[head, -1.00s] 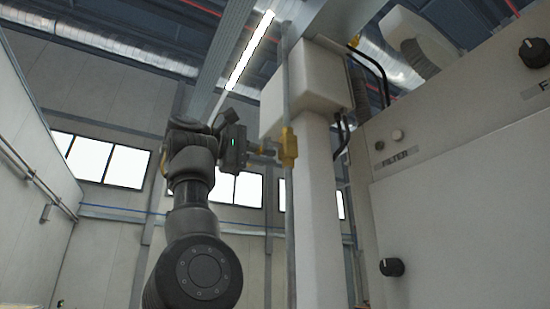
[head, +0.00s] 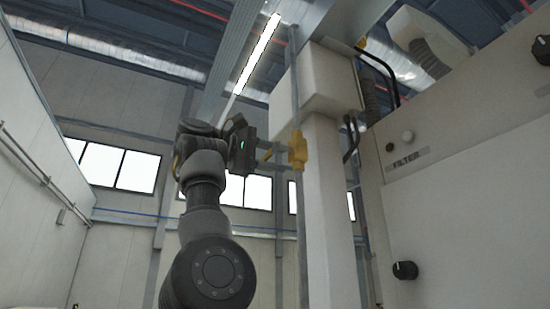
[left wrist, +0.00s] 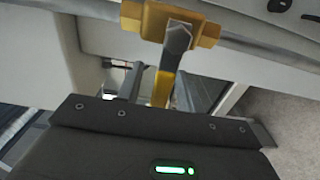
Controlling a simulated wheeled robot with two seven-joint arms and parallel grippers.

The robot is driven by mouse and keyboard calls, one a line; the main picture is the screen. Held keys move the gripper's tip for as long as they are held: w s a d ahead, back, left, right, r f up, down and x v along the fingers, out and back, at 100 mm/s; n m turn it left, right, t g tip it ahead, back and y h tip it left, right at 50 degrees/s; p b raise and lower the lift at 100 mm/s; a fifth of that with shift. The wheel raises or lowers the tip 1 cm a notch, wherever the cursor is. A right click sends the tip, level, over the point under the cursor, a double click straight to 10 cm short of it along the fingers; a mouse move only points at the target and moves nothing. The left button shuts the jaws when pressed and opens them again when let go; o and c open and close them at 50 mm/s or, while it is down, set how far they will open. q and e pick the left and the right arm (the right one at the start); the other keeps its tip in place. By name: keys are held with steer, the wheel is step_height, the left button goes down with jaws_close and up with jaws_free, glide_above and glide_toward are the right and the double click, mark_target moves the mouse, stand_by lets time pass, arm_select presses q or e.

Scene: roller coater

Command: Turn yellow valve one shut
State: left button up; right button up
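The yellow valve (head: 298,150) sits on a thin vertical grey pipe in the middle of the head view. In the left wrist view the yellow valve body (left wrist: 154,20) is at the top, with a grey hex stem end in front of it. Its yellow handle (left wrist: 163,88) reaches down between my fingers. My left gripper (head: 274,158) is just left of the valve, with its fingers pointing at it. In the left wrist view my left gripper (left wrist: 160,88) has its fingers apart, one on each side of the handle, with gaps visible. My right gripper is out of view.
A white column (head: 325,200) stands right behind the pipe (head: 301,230). A large pale machine panel (head: 470,210) with black knobs fills the right side. A white box (head: 330,80) and black hoses are above. Open space lies to the left.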

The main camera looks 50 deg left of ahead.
arm_select(q)
steer(key=shift+s+a+b, duration=0.2)
steer(key=shift+s+b, duration=0.1)
steer(key=shift+s, duration=0.25)
steer(key=b+v, duration=0.2)
steer(key=v, duration=0.7)
steer(key=shift+s, duration=0.3)
